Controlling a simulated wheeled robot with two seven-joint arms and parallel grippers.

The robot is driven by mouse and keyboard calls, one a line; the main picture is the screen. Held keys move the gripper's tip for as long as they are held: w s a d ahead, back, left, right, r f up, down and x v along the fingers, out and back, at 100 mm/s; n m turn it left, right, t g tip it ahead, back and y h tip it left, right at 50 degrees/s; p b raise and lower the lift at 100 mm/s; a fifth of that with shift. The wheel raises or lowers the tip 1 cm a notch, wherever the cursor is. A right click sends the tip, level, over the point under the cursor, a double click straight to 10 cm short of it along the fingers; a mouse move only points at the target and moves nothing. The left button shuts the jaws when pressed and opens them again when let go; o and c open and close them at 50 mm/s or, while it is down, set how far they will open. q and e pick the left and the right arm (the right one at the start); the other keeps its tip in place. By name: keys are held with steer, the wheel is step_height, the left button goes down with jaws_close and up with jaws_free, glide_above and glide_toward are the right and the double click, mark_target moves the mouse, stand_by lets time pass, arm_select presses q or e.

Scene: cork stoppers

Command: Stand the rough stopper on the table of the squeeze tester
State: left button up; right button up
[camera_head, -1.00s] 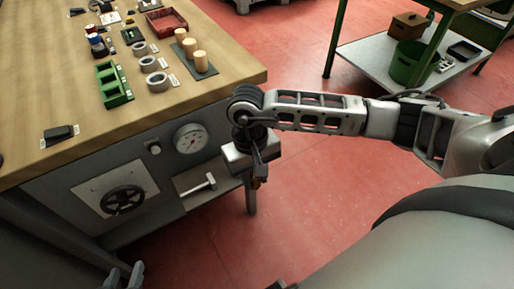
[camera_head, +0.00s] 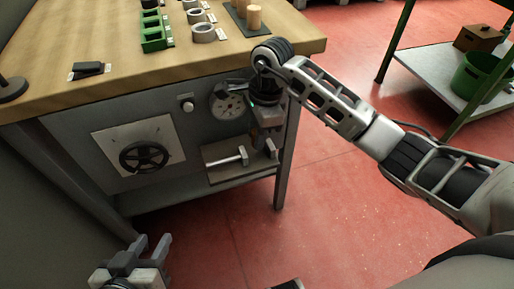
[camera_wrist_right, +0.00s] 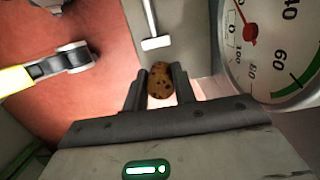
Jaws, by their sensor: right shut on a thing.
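The rough stopper (camera_wrist_right: 159,84) is brown with dark pits. It sits between the two dark fingers of my right gripper (camera_wrist_right: 160,76), which is shut on it. In the head view my right gripper (camera_head: 270,146) is at the right end of the bench front, by the squeeze tester; the stopper cannot be made out there. The tester has a round dial (camera_head: 228,104) and a pale recessed ledge (camera_head: 222,176) with a T-shaped metal plunger (camera_head: 230,161). The plunger head (camera_wrist_right: 156,43) lies beyond the stopper in the wrist view. My left gripper (camera_head: 151,247) is open and empty at the lower left.
A handwheel (camera_head: 145,157) is on the bench front. The wooden bench top (camera_head: 130,80) carries a green block (camera_head: 154,36), grey rings (camera_head: 203,33) and a pale cork (camera_head: 253,18). A green-legged shelf (camera_head: 425,75) stands at the right. Red floor between is clear.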

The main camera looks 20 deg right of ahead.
step_height(320, 180, down, 4)
arm_select(q)
steer(key=shift+w+d+f, duration=0.1)
steer(key=shift+w+f, duration=0.15)
steer(key=shift+f, duration=0.35)
arm_select(e)
steer(key=shift+f, duration=0.2)
arm_select(q)
steer(key=shift+f+b, duration=0.15)
steer(key=shift+b, duration=0.25)
arm_select(e)
steer(key=shift+f, duration=0.15)
steer(key=o, duration=0.9)
arm_select(q)
steer(key=shift+d, duration=0.1)
